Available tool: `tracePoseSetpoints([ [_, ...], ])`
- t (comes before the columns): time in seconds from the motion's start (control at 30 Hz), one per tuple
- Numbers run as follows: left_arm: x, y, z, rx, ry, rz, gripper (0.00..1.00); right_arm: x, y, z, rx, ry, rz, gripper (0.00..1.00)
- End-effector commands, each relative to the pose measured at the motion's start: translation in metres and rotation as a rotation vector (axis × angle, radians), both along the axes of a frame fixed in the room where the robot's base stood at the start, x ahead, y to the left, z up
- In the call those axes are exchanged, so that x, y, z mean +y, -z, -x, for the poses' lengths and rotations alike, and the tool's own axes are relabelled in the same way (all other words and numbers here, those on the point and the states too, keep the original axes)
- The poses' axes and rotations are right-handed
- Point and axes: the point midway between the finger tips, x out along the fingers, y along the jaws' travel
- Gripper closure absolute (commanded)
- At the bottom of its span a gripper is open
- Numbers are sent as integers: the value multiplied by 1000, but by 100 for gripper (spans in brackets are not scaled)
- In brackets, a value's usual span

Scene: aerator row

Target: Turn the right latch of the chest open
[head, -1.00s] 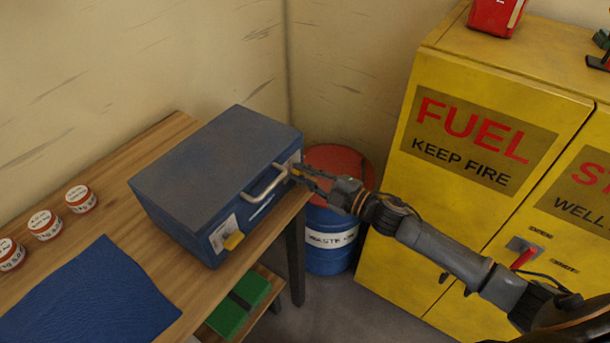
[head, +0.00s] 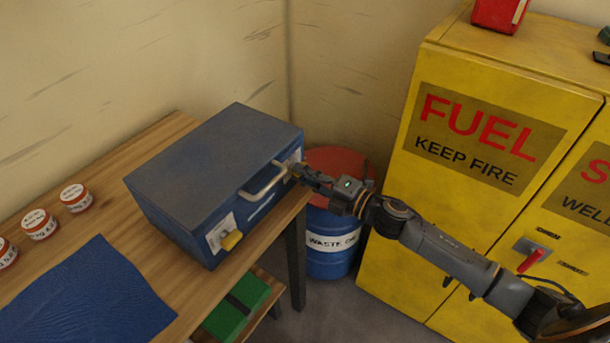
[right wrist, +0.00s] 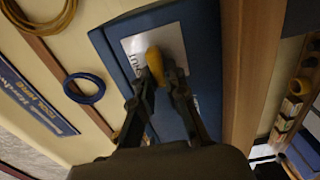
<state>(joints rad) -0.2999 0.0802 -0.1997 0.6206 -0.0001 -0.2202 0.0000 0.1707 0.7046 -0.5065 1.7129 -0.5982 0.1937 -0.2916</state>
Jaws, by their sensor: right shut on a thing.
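The blue chest (head: 215,165) stands shut on the wooden table, with a metal handle (head: 263,183) on its front. Its left latch (head: 232,240) is a yellow tab on a pale plate. The right latch (right wrist: 155,62) is a yellow lever on a pale plate in the right wrist view, tilted in that picture. My right gripper (right wrist: 163,80) is shut on this lever, one finger on each side; in the head view the gripper (head: 300,174) hides most of it. My left gripper is not in view.
A blue drum (head: 332,243) with a red lid stands right of the table, under my right arm. A yellow cabinet (head: 480,120) stands farther right. Several small jars (head: 75,197) and a blue mat (head: 85,295) lie left of the chest.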

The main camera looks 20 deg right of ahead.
Motion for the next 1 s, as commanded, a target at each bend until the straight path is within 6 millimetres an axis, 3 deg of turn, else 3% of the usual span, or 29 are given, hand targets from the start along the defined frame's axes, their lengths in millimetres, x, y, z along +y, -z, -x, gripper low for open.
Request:
tracePoseSetpoints([
  [0.37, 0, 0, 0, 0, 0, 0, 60, 1, -2, 0, -9, -2, 5, 100],
  [0.4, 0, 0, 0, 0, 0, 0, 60, 1, -2, 0, -9, -2, 5, 83],
  [0.5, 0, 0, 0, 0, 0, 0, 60, 1, -2, 0, -8, -2, 4, 64],
  [0.83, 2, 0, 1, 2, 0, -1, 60, -1, 0, 1, -3, 0, 4, 64],
  [1.0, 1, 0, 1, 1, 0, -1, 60, -11, 2, 14, 1, 1, 4, 64],
])
